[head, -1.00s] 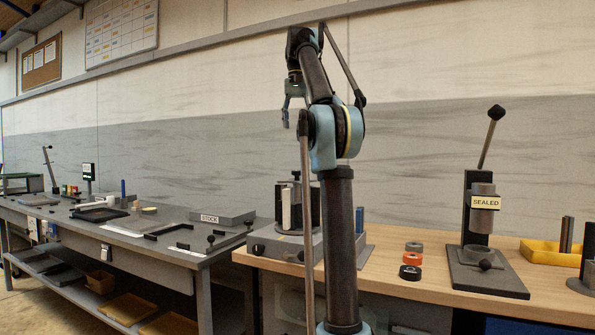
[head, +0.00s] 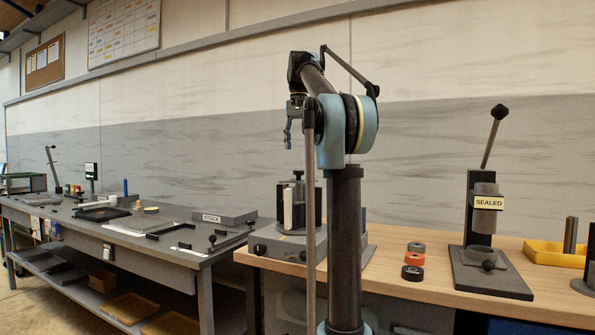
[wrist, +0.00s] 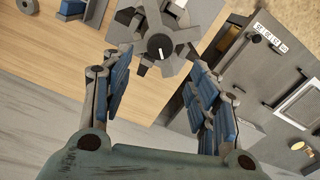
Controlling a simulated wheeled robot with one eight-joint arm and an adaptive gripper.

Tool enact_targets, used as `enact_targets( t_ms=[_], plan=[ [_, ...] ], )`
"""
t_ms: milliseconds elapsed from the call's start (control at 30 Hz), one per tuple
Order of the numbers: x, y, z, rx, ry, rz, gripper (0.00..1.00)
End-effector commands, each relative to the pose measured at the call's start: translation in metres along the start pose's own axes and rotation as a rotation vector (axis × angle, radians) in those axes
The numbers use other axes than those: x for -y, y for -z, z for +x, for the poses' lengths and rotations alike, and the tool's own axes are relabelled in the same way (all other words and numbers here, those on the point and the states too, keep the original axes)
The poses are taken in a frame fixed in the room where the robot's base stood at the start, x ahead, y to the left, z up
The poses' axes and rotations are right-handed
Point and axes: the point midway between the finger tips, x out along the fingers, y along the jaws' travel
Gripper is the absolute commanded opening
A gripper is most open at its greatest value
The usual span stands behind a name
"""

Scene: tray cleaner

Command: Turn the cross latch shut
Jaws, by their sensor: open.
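The cross latch (wrist: 160,46) shows in the wrist view as a dark grey cross-shaped knob with a round hub and a short white mark. It sits at the top middle, over a grey fixture. In the head view the fixture (head: 287,245) stands on the wooden bench, partly hidden behind my arm; the latch's arms cannot be made out there. My gripper (wrist: 163,60) is open and empty, its blue-padded fingers to the left and right of the latch in the picture. In the head view my gripper (head: 288,138) hangs above the fixture, apart from it.
A press marked SEALED (head: 487,230) stands to the right on the wooden bench (head: 385,270). A yellow tray (head: 545,252) is at far right. The grey bench (head: 150,245) with the STOCK block (head: 222,216) is at left.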

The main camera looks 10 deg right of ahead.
Motion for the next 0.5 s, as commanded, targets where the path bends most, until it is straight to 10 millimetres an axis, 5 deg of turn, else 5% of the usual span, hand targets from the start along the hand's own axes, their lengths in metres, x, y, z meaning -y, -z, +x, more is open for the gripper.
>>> enact_targets(
  t_ms=[500],
  plan=[
    [0.000,0.000,0.074,0.000,0.000,0.000,0.55]
  ],
)
